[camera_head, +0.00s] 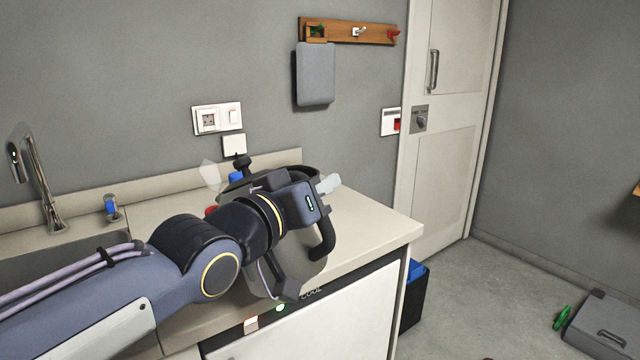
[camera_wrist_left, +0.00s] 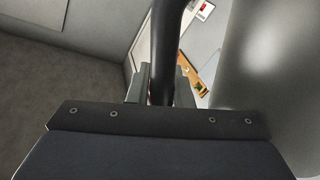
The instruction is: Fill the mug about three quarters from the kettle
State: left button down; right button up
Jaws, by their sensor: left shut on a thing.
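My left gripper (camera_head: 300,208) is at the counter, in front of the kettle (camera_head: 309,268). The kettle has a grey metal body, largely covered by my own arm and wrist. In the left wrist view, the fingers (camera_wrist_left: 163,86) are shut on the kettle's black handle (camera_wrist_left: 166,45), with the shiny body (camera_wrist_left: 265,60) to its right. I cannot tell whether the kettle touches the counter. I cannot make out the mug; my arm and the kettle block part of the counter. My right gripper is out of view.
The beige counter (camera_head: 375,225) is clear to the right of the kettle. A sink tap (camera_head: 40,190) stands at the left. Small blue (camera_head: 236,177) and red (camera_head: 210,211) items show behind my arm. A wooden hook rail (camera_head: 345,31) and wall sockets (camera_head: 217,118) are above.

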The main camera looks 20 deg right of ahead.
pick_arm(q)
notch_tip(320, 180, up, 7)
jog(key=w+a+n+p, duration=0.2)
jog(key=n+p, duration=0.1)
jog(key=p, duration=0.8)
jog(key=shift+w+n, duration=0.3)
jog(key=shift+w, duration=0.05)
dwell(1.6)
jog(key=shift+w+a+r+n+p, duration=0.3)
jog(key=shift+r+p, duration=0.2)
jog(key=shift+p, duration=0.3)
dwell(3.8)
